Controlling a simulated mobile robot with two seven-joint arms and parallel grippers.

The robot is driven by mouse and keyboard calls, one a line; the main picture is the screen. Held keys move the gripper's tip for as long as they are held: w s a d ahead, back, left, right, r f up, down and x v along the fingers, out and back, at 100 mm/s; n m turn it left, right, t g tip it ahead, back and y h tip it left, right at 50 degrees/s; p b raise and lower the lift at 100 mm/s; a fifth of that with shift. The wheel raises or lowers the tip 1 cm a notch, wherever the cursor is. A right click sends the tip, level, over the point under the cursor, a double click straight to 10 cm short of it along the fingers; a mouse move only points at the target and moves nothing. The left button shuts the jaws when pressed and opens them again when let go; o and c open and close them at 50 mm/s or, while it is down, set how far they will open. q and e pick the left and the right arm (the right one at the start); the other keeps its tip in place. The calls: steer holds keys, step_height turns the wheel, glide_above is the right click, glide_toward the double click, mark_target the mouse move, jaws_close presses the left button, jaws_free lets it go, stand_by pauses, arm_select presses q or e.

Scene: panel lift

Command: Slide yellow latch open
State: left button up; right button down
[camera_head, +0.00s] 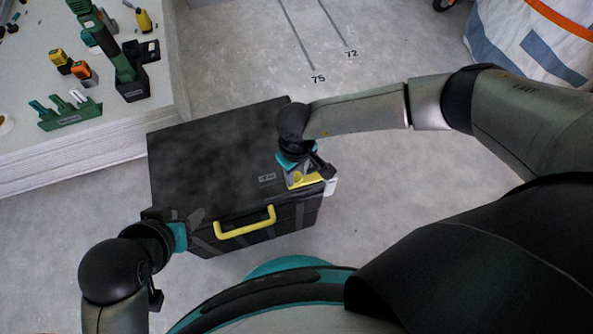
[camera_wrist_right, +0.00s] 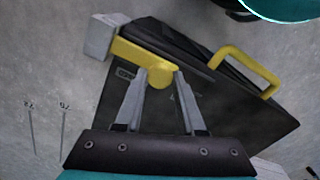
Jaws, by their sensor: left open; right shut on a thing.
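A black case (camera_head: 215,150) with a flat lid stands on the floor; a yellow handle (camera_head: 245,222) is on its front. The yellow latch (camera_head: 306,181) is at the front right corner of the lid. My right gripper (camera_head: 299,178) reaches down to it. In the right wrist view the gripper (camera_wrist_right: 160,76) has its fingertips closed on the round knob of the yellow latch (camera_wrist_right: 130,54), whose far end meets a pale grey block (camera_wrist_right: 101,36). My left gripper (camera_head: 198,228) is open at the case's front left corner; whether it touches the case is unclear.
A pale workbench (camera_head: 80,150) with green, yellow and orange tools stands at the left, close to the case. A white and blue bag (camera_head: 530,45) lies at the top right. The concrete floor behind and right of the case is clear.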

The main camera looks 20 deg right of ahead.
stand_by(0.4)
steer(key=shift+a, duration=0.9)
arm_select(q)
steer(key=shift+w+d+f+t+h+b, duration=0.2)
steer(key=shift+w+d+t+h+b, duration=0.15)
steer(key=shift+w+d+t, duration=0.45)
arm_select(e)
steer(key=shift+a, duration=0.65)
arm_select(q)
steer(key=shift+s, duration=0.1)
arm_select(e)
steer(key=c, duration=0.5)
jaws_free()
steer(key=shift+s, duration=0.1)
